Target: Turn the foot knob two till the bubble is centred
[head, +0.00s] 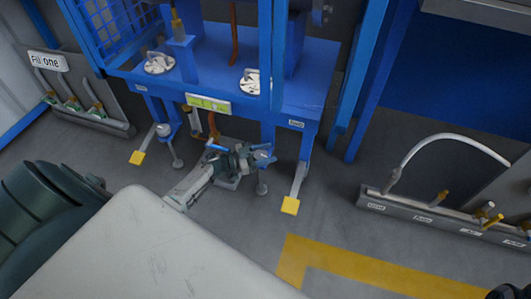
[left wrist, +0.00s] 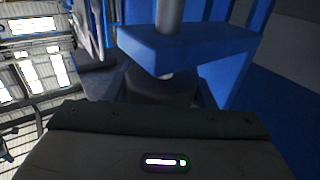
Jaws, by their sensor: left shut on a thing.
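The blue frame (head: 220,62) stands on levelling feet. Its green level vial (head: 208,104) is on the front edge; the bubble is too small to read. My left gripper (head: 254,158) is at the right-hand front foot, beneath a small white label (head: 296,123) that I cannot read clearly. It is shut on the foot knob (left wrist: 160,86), dark in the left wrist view, under a blue bracket (left wrist: 185,46) with a grey rod (left wrist: 170,18) through it. The gripper's fingers and part of the knob are hidden. The other front foot knob (head: 164,130) is free, at the left.
Yellow pads (head: 290,205) lie on the floor by the frame's legs. A manifold (head: 440,217) with a white hose stands at the right, a panel labelled "Fill one" (head: 48,62) at the left.

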